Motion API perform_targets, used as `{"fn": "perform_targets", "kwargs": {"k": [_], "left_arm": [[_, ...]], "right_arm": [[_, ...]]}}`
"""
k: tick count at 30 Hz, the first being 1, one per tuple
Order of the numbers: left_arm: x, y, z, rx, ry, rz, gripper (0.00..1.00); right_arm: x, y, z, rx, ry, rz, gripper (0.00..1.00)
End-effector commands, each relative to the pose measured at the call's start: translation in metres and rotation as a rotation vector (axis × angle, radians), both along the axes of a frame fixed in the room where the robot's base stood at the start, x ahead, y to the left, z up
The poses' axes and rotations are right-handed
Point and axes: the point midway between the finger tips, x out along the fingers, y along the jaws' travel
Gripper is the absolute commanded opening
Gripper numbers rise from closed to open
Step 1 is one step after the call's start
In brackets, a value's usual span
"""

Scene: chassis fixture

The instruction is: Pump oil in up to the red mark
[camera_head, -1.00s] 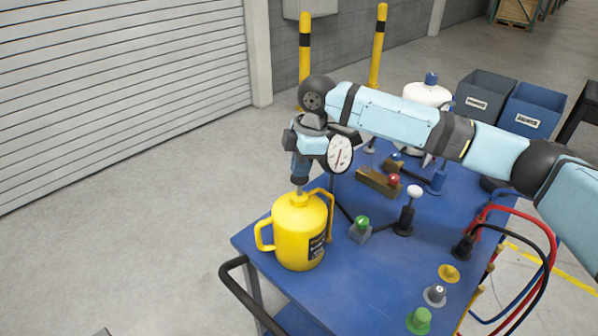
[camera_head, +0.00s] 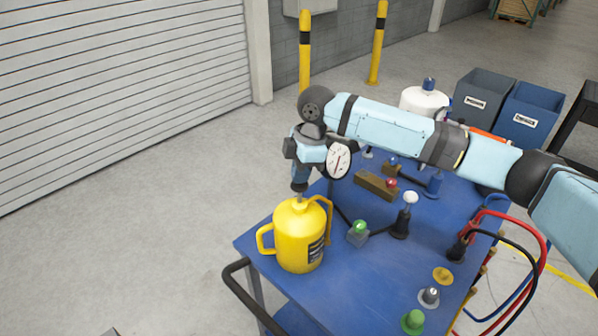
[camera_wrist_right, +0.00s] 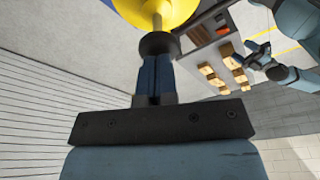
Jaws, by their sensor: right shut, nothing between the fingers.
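A yellow two-handled oil can (camera_head: 300,247) stands on the front left corner of the blue cart top. It also shows at the top of the right wrist view (camera_wrist_right: 175,8). My right gripper (camera_head: 300,183) is shut and empty, pointing down above the can. In the right wrist view its fingers (camera_wrist_right: 154,80) meet the dark knob (camera_wrist_right: 158,44) on the can's thin pump rod. A round white dial gauge (camera_head: 338,159) stands just right of my wrist; its needle reading and red mark are too small to read. My left gripper is not in the head view; it may show dimly in the wrist view (camera_wrist_right: 260,58).
The blue cart top (camera_head: 335,290) carries a green-topped block (camera_head: 359,228), a white-knobbed lever (camera_head: 404,215), coloured caps and red and blue hoses (camera_head: 541,240). A white tank (camera_head: 424,102) and two bins (camera_head: 527,115) stand behind. The floor left is clear.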

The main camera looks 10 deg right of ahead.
Motion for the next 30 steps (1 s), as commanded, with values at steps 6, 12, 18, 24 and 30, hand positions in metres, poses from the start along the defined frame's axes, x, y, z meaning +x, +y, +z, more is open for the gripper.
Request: {"fn": "perform_targets", "kwargs": {"k": [6, 12, 18, 24, 30], "left_arm": [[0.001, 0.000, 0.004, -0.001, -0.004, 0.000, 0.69], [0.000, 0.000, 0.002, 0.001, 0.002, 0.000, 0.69], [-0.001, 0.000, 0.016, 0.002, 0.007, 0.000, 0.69], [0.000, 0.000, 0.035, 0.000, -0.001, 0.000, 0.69], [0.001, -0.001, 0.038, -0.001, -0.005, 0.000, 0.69]], "right_arm": [[0.000, 0.000, 0.001, 0.000, 0.000, 0.000, 0.00], [0.000, 0.000, 0.002, 0.000, -0.001, -0.001, 0.00], [0.000, 0.000, 0.018, 0.001, 0.000, -0.001, 0.00], [0.000, 0.000, 0.038, 0.001, -0.001, -0.001, 0.00], [0.001, 0.000, 0.057, 0.001, -0.002, -0.001, 0.00]]}}
